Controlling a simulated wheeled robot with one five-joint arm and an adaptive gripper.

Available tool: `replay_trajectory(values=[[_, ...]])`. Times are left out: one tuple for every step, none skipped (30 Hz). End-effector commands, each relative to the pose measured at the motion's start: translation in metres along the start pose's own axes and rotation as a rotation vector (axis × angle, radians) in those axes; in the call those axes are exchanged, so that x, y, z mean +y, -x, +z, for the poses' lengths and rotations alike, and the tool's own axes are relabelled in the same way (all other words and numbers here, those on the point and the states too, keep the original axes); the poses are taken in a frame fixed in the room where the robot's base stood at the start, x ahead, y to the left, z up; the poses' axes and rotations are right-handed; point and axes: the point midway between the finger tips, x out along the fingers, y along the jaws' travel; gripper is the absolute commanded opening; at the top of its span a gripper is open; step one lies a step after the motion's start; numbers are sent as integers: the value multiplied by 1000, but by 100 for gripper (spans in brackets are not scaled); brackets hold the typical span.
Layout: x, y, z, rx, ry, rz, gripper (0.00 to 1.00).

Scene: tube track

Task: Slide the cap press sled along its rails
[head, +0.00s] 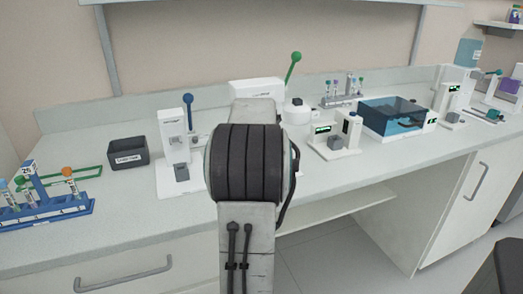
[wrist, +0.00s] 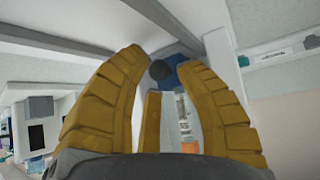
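A white upright press with a blue-knobbed lever (head: 170,132) stands on the bench left of my arm. A small grey block (head: 181,172) sits low at its front; I cannot tell whether this is the cap press sled, and no rails show clearly. Another white device (head: 257,87) with a green-knobbed lever (head: 294,66) is partly hidden behind my arm. My gripper (wrist: 162,60) shows in the wrist view with its yellow fingers spread apart. A dark round knob (wrist: 158,70) shows between the fingertips; its distance is unclear, and I see no finger closed on it. My arm hides the gripper in the head view.
A dark grey bin (head: 128,156) and a blue tube rack (head: 45,207) stand on the left. A clear blue-tinted bath (head: 398,118) and small white instruments (head: 335,140) stand on the right. The bench front (head: 120,225) is clear between the rack and my arm.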

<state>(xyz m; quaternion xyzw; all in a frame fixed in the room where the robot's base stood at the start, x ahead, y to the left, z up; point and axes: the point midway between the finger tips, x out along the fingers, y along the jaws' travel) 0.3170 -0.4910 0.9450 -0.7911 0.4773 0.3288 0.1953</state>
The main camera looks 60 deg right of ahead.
Motion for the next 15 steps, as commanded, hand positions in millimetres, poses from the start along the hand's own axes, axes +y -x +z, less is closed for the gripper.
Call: replay_trajectory(values=[[0,-3,0,-1,0,0,30],[0,-5,0,0,0,0,30],[0,-6,0,-1,0,0,30],[0,-7,0,-1,0,0,30],[0,-7,0,-1,0,0,30],[0,-8,0,-1,0,0,30],[0,-8,0,-1,0,0,30],[0,-8,0,-1,0,0,30],[0,-8,0,-1,0,0,30],[0,-8,0,-1,0,0,30],[0,-8,0,-1,0,0,30],[0,-8,0,-1,0,0,30],[0,-8,0,-1,0,0,30],[0,-8,0,-1,0,0,34],[0,-8,0,-1,0,0,31]])
